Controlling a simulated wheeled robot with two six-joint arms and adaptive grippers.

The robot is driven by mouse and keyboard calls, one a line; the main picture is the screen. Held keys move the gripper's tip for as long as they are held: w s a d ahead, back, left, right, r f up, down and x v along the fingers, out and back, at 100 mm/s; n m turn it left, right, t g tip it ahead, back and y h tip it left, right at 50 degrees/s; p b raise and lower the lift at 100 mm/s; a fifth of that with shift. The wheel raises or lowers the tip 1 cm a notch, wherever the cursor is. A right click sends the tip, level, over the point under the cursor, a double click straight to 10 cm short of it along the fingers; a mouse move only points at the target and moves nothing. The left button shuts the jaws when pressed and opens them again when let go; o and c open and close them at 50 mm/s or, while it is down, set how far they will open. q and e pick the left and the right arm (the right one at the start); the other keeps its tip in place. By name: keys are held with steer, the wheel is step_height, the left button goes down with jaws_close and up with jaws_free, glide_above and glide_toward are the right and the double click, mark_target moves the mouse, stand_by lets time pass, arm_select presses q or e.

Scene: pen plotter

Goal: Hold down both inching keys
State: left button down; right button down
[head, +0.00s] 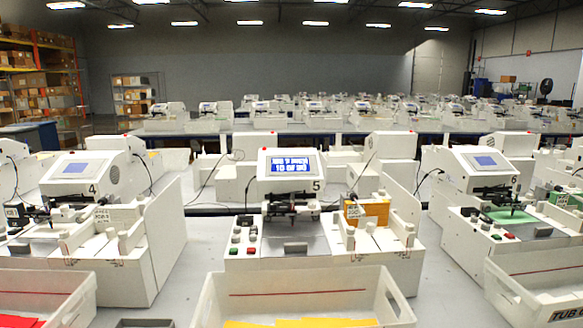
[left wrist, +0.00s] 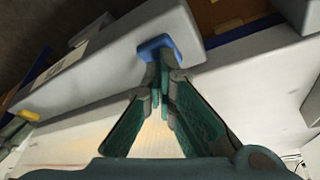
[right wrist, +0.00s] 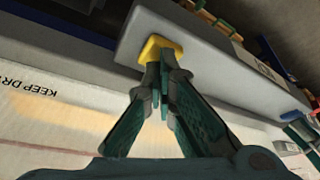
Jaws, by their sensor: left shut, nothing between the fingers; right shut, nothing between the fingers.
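In the left wrist view a blue key (left wrist: 152,45) sits on the edge of a grey housing. My left gripper (left wrist: 163,68) is shut and empty, its fingertips at the blue key. In the right wrist view a yellow key (right wrist: 157,46) sits on the same kind of grey edge. My right gripper (right wrist: 163,72) is shut and empty, its fingertips at the yellow key. Both tips look in contact; how far the keys are pressed I cannot tell. Neither gripper nor key shows in the head view, where plotter 5 (head: 262,210) has a lit blue screen (head: 291,165).
Plotters 4 (head: 70,262) and 6 (head: 480,228) flank plotter 5. A white tub (head: 300,300) with yellow pieces stands in front of plotter 5. Pale surfaces lie close below both grippers; one carries "KEEP DRY" lettering (right wrist: 40,88). More machines fill the hall behind.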

stand_by(0.3)
arm_select(q)
step_height(320, 180, up, 7)
stand_by(0.5)
